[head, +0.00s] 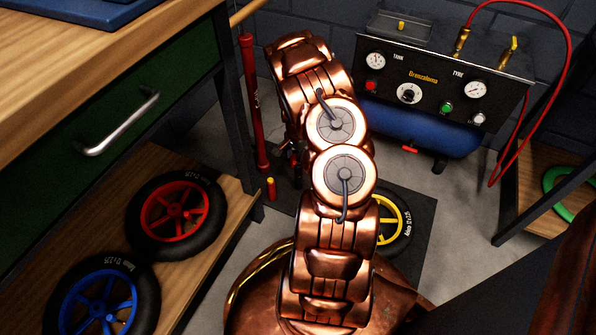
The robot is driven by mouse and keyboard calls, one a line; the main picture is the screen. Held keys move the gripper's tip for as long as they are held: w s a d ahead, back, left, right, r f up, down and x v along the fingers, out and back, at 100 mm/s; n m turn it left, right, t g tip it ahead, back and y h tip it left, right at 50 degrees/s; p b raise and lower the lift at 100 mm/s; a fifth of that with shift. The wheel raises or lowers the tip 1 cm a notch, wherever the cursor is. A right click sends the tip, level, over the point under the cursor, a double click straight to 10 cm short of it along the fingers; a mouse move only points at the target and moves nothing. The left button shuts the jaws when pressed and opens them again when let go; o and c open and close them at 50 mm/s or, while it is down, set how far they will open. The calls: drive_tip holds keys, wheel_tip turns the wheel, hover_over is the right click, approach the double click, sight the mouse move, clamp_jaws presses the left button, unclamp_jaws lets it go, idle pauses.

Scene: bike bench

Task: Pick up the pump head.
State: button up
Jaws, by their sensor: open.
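A red floor pump (253,105) stands upright in the gap right of the workbench, partly behind my copper arm. A small red piece with a yellow top (271,188) is low beside it; I cannot tell whether this is the pump head. Small dark and red parts (294,158) show just left of my arm's joints, too small and dark to identify. My arm rises through the middle of the view and hides much of what is behind it. I cannot make out my gripper or its fingers.
A compressor panel with gauges (440,85) and a blue tank (420,130) stands at the back right, with a red hose (567,60). A green-fronted workbench (120,125) is at left. Red (175,215) and blue (105,303) wheels lie on its lower shelf. A yellow wheel (393,225) lies behind my arm.

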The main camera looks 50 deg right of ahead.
sight(298, 167)
drive_tip(key=shift+s+a+f+b, duration=0.1)
drive_tip(key=shift+s+f+b, duration=0.15)
drive_tip(key=shift+f+b, duration=0.8)
drive_tip(key=shift+s+f+b, duration=0.2)
drive_tip(key=shift+f+b, duration=0.25)
drive_tip(key=shift+f, duration=1.15)
clamp_jaws()
